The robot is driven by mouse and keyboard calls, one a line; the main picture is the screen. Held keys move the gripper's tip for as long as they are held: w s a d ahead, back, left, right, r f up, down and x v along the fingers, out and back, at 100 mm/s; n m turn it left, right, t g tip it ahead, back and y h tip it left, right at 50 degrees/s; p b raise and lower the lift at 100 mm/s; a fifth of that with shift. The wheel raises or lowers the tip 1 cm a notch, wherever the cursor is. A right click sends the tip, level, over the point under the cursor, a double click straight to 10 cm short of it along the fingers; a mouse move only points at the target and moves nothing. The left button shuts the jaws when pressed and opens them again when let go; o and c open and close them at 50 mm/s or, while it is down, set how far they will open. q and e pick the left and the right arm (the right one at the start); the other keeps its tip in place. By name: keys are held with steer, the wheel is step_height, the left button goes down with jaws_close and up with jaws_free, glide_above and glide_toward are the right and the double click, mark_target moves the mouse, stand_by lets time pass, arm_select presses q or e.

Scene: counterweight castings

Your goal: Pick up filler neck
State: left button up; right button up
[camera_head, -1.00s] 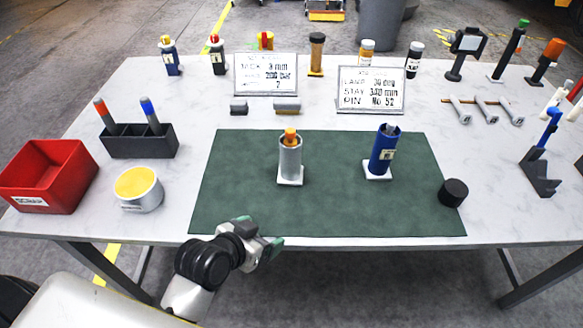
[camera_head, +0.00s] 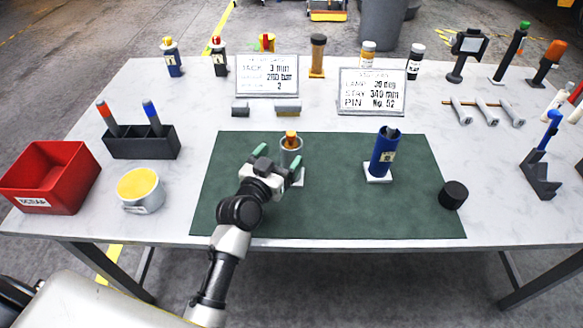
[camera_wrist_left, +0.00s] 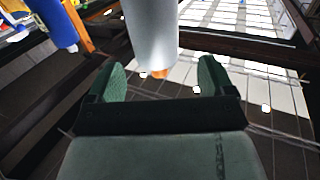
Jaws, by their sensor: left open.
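No label in view reads filler neck, so I cannot tell for certain which part it is. A grey cylinder (camera_head: 291,152) with an orange piece (camera_head: 291,137) in its top stands upright on a white base (camera_head: 299,181) on the green mat. My left gripper (camera_head: 278,158) is open at its near left side, fingers pointing toward it and partly covering it. In the left wrist view the grey cylinder (camera_wrist_left: 152,35) appears inverted, its orange tip (camera_wrist_left: 160,74) lined up between the open fingers (camera_wrist_left: 162,80); contact is not visible. My right gripper is out of view.
A blue notched cylinder (camera_head: 384,153) stands on a white base to the right. A black round piece (camera_head: 454,194) lies at the mat's right edge. A yellow-topped tin (camera_head: 140,190), red bin (camera_head: 48,177) and dark holder (camera_head: 142,142) stand left. The mat's front right (camera_head: 370,213) is clear.

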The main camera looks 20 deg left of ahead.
mark_target(286, 151)
arm_select(q)
steer(key=shift+w+d+p, duration=0.2)
steer(key=shift+w, duration=0.7)
steer(key=shift+w+d+p, duration=0.15)
steer(key=shift+w+d, duration=0.1)
steer(key=shift+w, duration=0.65)
steer(key=shift+w+d+p, duration=0.2)
steer(key=shift+w, duration=0.7)
steer(key=shift+s, duration=0.1)
steer(key=shift+c, duration=0.3)
steer(key=c, duration=1.4)
steer(key=shift+r, duration=0.1)
jaws_close()
steer(key=shift+r, duration=0.1)
